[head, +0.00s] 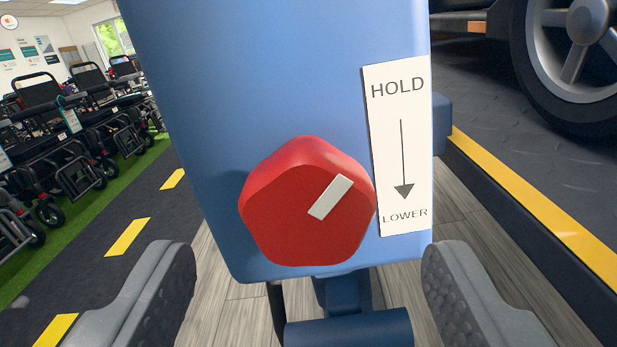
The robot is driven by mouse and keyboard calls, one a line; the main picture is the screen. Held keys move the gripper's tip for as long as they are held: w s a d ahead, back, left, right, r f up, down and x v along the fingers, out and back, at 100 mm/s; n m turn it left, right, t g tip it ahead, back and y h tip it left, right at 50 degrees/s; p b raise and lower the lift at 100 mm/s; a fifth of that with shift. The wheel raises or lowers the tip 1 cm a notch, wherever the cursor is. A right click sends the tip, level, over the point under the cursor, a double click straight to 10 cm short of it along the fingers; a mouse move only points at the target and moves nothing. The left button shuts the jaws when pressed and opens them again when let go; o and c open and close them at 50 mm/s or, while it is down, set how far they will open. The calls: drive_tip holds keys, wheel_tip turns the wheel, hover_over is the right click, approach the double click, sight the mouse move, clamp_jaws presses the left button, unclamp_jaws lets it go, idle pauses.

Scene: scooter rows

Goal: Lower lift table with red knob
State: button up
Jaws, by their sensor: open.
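The red knob (290,215) is a five-sided knob on the front of a blue box (270,80). Its white pointer mark is tilted toward the upper right. A white label (398,150) to the right of the knob reads HOLD at the top and LOWER at the bottom, with an arrow pointing down. The lift table (500,165) shows at the right as a dark platform with a yellow edge stripe. My gripper (310,275) is open, one finger low on each side of the knob. Nothing is between the fingers, and neither finger visibly touches the knob.
A wheel (580,50) stands on the platform at the upper right. Below the box is a dark blue cylindrical part (348,328). Wood-look floor shows under the box.

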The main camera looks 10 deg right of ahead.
sight(308, 228)
drive_tip(key=shift+b+x, duration=0.4)
drive_tip(key=shift+x, duration=1.3)
drive_tip(key=c, duration=1)
